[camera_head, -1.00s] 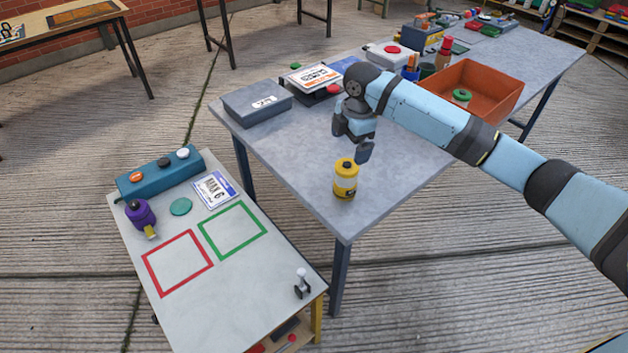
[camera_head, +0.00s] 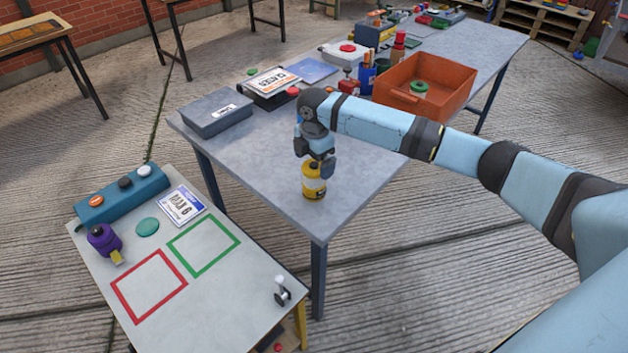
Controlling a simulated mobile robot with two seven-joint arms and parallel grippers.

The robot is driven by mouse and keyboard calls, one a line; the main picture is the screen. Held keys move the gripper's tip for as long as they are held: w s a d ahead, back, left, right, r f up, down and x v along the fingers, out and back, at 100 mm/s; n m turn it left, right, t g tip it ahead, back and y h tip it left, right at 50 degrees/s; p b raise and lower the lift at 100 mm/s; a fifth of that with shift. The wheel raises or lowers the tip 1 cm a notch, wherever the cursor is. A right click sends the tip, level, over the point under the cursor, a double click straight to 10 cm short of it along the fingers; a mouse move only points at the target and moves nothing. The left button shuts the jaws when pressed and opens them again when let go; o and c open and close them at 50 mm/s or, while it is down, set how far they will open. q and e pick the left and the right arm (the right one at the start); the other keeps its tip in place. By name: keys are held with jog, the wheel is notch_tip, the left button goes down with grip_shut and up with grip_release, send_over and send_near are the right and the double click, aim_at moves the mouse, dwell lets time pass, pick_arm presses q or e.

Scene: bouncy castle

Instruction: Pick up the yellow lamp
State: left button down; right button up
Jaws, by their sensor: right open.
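The yellow lamp (camera_head: 313,184) is a small upright cylinder with a dark band near its bottom. It stands on the grey table (camera_head: 262,170) near its front corner. My right gripper (camera_head: 317,167) points down at the lamp's top. It is open, with its fingers at the top of the lamp and partly hiding it. I cannot tell whether they touch it. My left gripper is not in view.
An orange bin (camera_head: 425,82) stands behind on the right, and a grey case (camera_head: 217,113) lies at the back left. A lower table (camera_head: 120,262) at the left has red and green squares, a purple tape measure (camera_head: 104,241) and a teal button box (camera_head: 122,194).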

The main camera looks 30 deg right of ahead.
notch_tip(320, 180, down, 4)
jog(key=shift+s, duration=0.15)
jog(key=shift+r, duration=0.1)
jog(key=c, duration=1.2)
